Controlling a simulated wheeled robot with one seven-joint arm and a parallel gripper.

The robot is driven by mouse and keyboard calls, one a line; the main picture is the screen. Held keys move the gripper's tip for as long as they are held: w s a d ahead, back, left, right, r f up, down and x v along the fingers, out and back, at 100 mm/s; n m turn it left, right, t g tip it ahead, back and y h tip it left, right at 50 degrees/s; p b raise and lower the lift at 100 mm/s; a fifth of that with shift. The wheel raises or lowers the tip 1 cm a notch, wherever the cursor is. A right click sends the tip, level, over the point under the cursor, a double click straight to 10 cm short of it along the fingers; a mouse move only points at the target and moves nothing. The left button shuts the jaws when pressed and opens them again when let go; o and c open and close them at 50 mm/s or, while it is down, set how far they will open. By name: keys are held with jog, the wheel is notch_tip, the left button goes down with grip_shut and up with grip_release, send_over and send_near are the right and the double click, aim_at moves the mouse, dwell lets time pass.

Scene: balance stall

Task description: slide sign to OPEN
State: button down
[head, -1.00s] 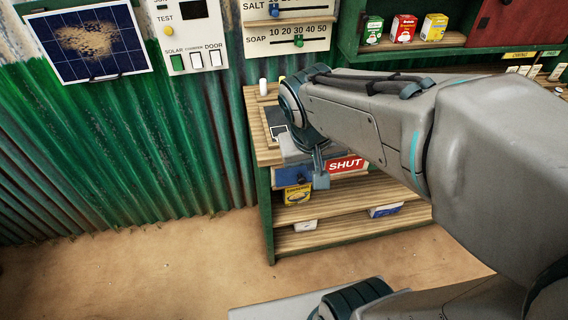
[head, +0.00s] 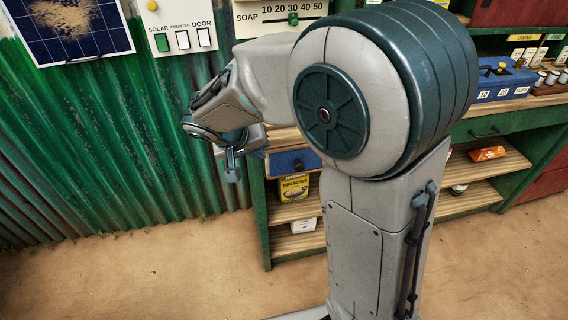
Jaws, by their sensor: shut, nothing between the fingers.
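The sign's blue panel (head: 292,162) with a dark knob shows on the counter front, just left of my arm. The part to its right, where lettering would be, is hidden behind my arm, so I cannot read the sign now. My gripper (head: 232,174) points down, shut and empty. In the picture it is left of the blue panel and apart from it, in front of the green corrugated wall.
The shelf unit (head: 267,235) has a yellow box (head: 294,187) and a white box (head: 303,225) below the panel. A switch panel (head: 183,30) hangs on the wall. The sandy floor (head: 150,275) is clear.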

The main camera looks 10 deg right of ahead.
send_near(288, 164)
jog(key=f, duration=0.2)
jog(key=f+b, duration=0.1)
jog(key=f, duration=0.1)
jog(key=shift+w+a, duration=0.1)
jog(key=shift+a, duration=0.25)
jog(key=shift+d+f, duration=0.2)
jog(key=shift+d, duration=1.05)
jog(key=shift+d+f+p, duration=0.15)
jog(key=shift+d+p, duration=0.15)
jog(key=shift+d, duration=0.35)
jog(key=shift+d, duration=0.1)
